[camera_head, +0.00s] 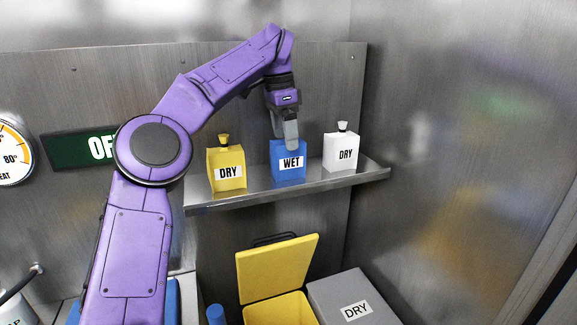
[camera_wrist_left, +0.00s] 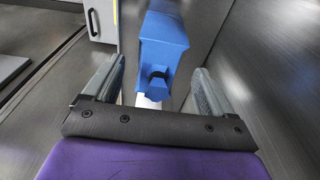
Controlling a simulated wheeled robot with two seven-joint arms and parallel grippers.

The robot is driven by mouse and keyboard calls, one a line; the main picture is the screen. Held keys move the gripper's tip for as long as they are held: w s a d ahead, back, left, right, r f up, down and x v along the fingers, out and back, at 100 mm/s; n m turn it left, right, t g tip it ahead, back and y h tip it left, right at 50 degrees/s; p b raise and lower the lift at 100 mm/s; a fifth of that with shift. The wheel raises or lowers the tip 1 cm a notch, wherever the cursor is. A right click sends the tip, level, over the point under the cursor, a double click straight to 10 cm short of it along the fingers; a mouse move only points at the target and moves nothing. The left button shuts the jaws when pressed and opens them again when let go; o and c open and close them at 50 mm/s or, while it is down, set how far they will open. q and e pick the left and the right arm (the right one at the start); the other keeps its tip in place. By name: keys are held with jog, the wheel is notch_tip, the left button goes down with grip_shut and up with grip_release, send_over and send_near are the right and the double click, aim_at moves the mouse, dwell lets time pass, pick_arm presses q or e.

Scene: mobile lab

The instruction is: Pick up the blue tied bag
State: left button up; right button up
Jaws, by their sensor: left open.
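The blue tied bag (camera_head: 289,166), labelled WET, stands on a metal shelf (camera_head: 300,191) between two other bags. My left gripper (camera_head: 290,140) is above the bag, with its fingers pointing down over the bag's top and hiding its tied neck in the head view. In the left wrist view the blue bag (camera_wrist_left: 163,45) shows between the two open fingers of the left gripper (camera_wrist_left: 158,82), its knotted top toward me. There is a gap between each finger and the bag's neck. My right gripper is not in view.
A yellow bag (camera_head: 227,169) labelled DRY stands left of the blue one, and a white bag (camera_head: 341,151) labelled DRY stands right. Below are an open yellow bin (camera_head: 277,270) and a grey box (camera_head: 350,300) labelled DRY. Metal walls close in behind and right.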

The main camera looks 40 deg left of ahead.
aim_at(288, 153)
pick_arm(q)
jog(key=f, duration=0.4)
jog(key=shift+w+d+f, duration=0.15)
jog(key=shift+w+d, duration=0.05)
jog(key=shift+w, duration=0.05)
jog(key=c, duration=1.1)
